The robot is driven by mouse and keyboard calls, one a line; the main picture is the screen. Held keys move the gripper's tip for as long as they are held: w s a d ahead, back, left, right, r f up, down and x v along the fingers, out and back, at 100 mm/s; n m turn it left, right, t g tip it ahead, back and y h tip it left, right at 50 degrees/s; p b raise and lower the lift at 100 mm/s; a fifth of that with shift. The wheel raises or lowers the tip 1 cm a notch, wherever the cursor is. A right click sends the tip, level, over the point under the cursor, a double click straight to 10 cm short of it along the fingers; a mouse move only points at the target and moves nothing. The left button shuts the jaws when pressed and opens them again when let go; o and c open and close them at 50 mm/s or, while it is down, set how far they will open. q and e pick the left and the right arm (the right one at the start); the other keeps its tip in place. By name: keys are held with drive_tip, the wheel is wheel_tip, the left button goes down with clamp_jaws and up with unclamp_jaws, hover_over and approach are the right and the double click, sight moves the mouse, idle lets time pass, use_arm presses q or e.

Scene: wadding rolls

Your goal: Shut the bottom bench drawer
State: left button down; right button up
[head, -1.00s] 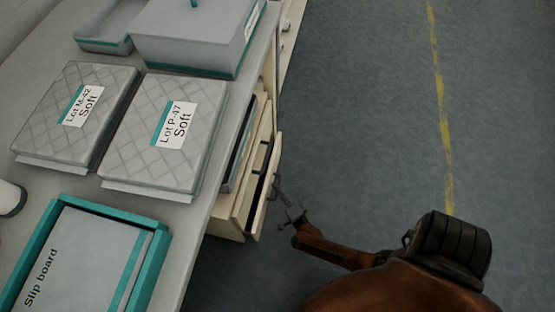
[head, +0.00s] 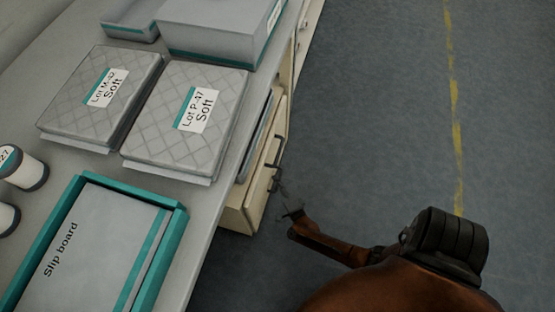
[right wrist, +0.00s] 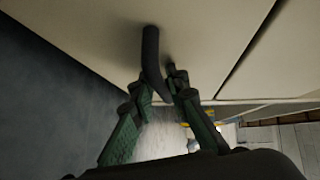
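The bench's cream bottom drawer (head: 257,205) is at the bench's right side in the head view. My right gripper (head: 284,205) is at the drawer front, low beside the bench. In the right wrist view, the dark bar handle (right wrist: 151,55) runs down between the two green-padded fingers of my right gripper (right wrist: 160,88). The fingers are close on either side of it and look shut on it. My left gripper is out of view.
On the bench top (head: 75,165) lie two quilted grey packs (head: 190,115), a teal tray (head: 178,215) with a slip board, a grey box (head: 215,35) and white rolls (head: 22,168). The blue-grey floor (head: 375,110) to the right is clear, with a yellow line.

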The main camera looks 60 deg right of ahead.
drive_tip(key=shift+w+r, duration=0.2)
drive_tip(key=shift+w, duration=0.05)
drive_tip(key=shift+s+a, duration=0.1)
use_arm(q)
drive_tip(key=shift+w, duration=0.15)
use_arm(e)
drive_tip(key=f+v, duration=0.1)
drive_tip(key=v, duration=0.6)
drive_tip(key=shift+s+r, duration=0.35)
drive_tip(key=shift+r, duration=0.1)
